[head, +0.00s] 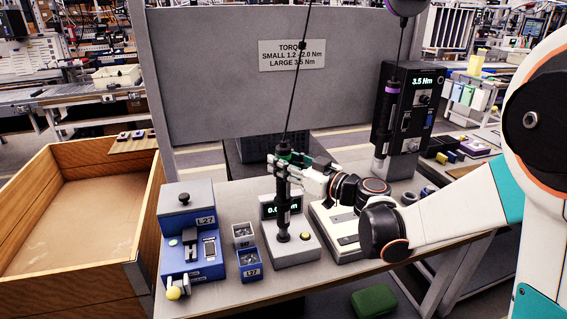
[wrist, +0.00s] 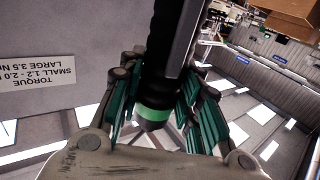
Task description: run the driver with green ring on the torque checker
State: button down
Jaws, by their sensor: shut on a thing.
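The black driver with the green ring (head: 283,190) hangs upright on a cable, and my gripper (head: 284,168) is shut around its upper body. The green ring shows in the wrist view (wrist: 152,116) between the fingers. The driver's lower end is over the grey torque checker (head: 305,247), at its top face in the picture; I cannot tell whether it is seated or just above. The checker's lit display is partly hidden by the driver and starts "0.". A yellow button sits on the checker to the right of the driver.
A driver with a purple ring (head: 388,110) hangs in front of a black unit (head: 413,90) reading 3.5 Nm.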

aim_at(286, 145)
jog(key=shift+s+f+b, duration=0.1)
jog(key=shift+f+b, duration=0.3)
jog(key=shift+f, duration=0.1)
dwell(1.3)
jog(key=shift+r+p, duration=2.2)
jog(key=shift+r, duration=0.85)
